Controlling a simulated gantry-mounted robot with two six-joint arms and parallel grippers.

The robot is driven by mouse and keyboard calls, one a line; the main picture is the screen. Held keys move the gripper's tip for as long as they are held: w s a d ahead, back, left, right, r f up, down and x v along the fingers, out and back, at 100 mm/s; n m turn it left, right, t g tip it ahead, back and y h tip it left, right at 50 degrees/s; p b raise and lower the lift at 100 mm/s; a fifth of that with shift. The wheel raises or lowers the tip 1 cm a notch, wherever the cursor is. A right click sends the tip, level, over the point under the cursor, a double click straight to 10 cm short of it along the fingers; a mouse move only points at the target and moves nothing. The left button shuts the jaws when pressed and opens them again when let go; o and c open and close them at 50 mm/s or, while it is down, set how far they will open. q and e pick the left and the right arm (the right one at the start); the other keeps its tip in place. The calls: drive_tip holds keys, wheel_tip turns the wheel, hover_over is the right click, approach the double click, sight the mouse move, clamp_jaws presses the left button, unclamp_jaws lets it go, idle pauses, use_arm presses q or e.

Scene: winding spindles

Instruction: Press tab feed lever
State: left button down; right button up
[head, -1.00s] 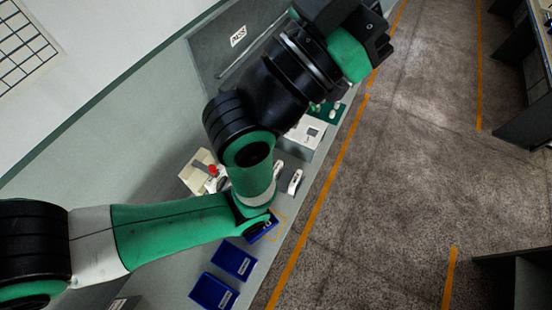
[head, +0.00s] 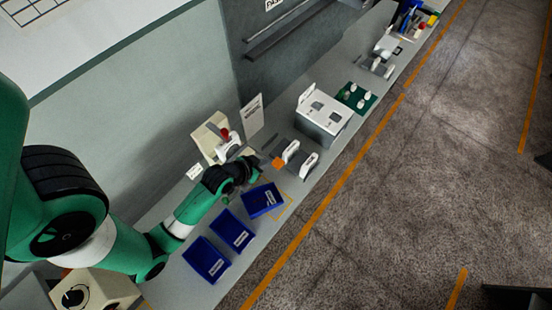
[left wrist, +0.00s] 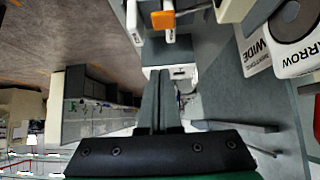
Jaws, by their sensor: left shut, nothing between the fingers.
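An orange tab (head: 278,163), which looks like a lever end, sits beside two white upright pieces (head: 299,158) on a grey base. The orange tab also shows at the top of the left wrist view (left wrist: 162,19). I cannot tell for sure which is the tab feed lever. My left gripper (head: 250,163) is low over the bench between the cream device and the orange tab. Its fingers (left wrist: 158,74) are together and empty, apart from the orange tab. My right gripper is not in view.
Three blue trays (head: 232,230) lie in front of the gripper. A white-topped box (head: 323,113) and a green board (head: 356,97) stand farther along the bench. A white device marked NARROW and WIDE (left wrist: 290,40) is close at the right in the left wrist view.

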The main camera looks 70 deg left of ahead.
use_arm(q)
drive_tip(key=shift+s+a+f, duration=0.3)
drive_tip(key=shift+s+f, duration=0.05)
drive_tip(key=shift+s, duration=0.2)
drive_tip(key=b, duration=0.5)
hover_over(280, 160)
drive_tip(key=s+d, duration=0.2)
drive_tip(key=s, duration=0.1)
drive_tip(key=f, duration=0.7)
drive_tip(key=shift+w+a+f, duration=0.15)
drive_tip(key=shift+w+a, duration=0.1)
wheel_tip(280, 160, down, 3)
drive_tip(key=shift+s+r, duration=0.1)
drive_tip(key=shift+r, duration=0.1)
drive_tip(key=shift+f, duration=0.55)
